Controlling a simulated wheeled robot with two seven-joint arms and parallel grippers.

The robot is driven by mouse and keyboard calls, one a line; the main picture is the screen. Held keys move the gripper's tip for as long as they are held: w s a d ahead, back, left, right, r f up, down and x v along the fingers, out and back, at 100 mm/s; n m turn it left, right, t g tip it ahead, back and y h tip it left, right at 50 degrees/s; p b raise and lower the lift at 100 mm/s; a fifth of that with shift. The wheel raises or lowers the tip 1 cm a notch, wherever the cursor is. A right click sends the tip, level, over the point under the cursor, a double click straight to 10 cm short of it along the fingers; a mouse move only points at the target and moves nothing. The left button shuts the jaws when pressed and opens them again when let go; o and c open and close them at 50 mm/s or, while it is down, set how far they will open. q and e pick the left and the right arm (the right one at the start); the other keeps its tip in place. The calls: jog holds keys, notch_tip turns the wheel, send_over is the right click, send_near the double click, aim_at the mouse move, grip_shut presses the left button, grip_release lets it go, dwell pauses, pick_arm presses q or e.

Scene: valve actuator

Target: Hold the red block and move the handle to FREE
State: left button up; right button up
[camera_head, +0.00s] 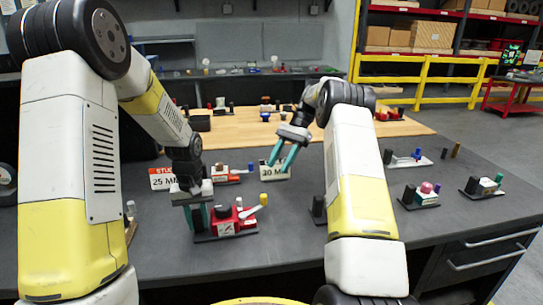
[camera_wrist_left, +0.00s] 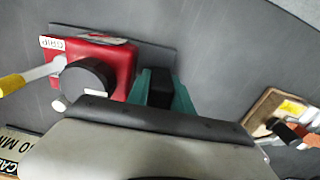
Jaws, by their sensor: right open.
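The red block (camera_head: 226,218) sits on a dark base plate near the table's front; it also shows in the left wrist view (camera_wrist_left: 112,58). Its handle (camera_head: 252,210) has a pale lever with a yellow tip, pointing up and right; it also shows in the wrist view (camera_wrist_left: 38,74). My left gripper (camera_head: 198,222) points down beside the block's left end. Its teal fingers (camera_wrist_left: 160,88) stand around a dark part, apparently a post; whether they press it is unclear. My right gripper (camera_head: 280,164) is open and empty, near a 30 MM sign (camera_head: 274,173).
A 25 MM sign (camera_head: 162,179) stands behind my left gripper. Similar units stand on the right, one with a pink knob (camera_head: 426,190), one with a green part (camera_head: 486,184). Another unit (camera_head: 228,174) stands behind the red block.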

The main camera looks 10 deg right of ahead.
pick_arm(q)
jog(key=o, duration=0.4)
jog(key=shift+s+f, duration=0.1)
jog(key=shift+f, duration=0.1)
jog(key=shift+c, duration=0.2)
jog(key=shift+o, duration=0.4)
jog(key=shift+r, duration=0.15)
jog(key=shift+r, duration=0.1)
notch_tip(320, 180, up, 12)
jog(key=shift+f, duration=0.2)
pick_arm(e)
jog(key=s+a+r+n+t+h, duration=0.25)
jog(key=s+r+n+t, duration=0.3)
jog(key=s+r, duration=0.85)
pick_arm(q)
jog(key=s+a+r+t+h, duration=0.1)
jog(key=s+r+t, duration=0.2)
jog(key=s+r, duration=0.3)
jog(key=s+a+r+m+t+h, duration=0.1)
jog(key=s+r, duration=0.6)
jog(key=s, duration=0.7)
jog(key=shift+a+t, duration=0.75)
jog(key=shift+t, duration=0.35)
pick_arm(e)
jog(key=s+n+t+h, duration=0.2)
jog(key=s+n+t, duration=0.3)
jog(key=s, duration=1.2)
jog(key=shift+s+d+f+t, duration=0.15)
jog(key=shift+d+f+t, duration=0.25)
jog(key=shift+t, duration=0.35)
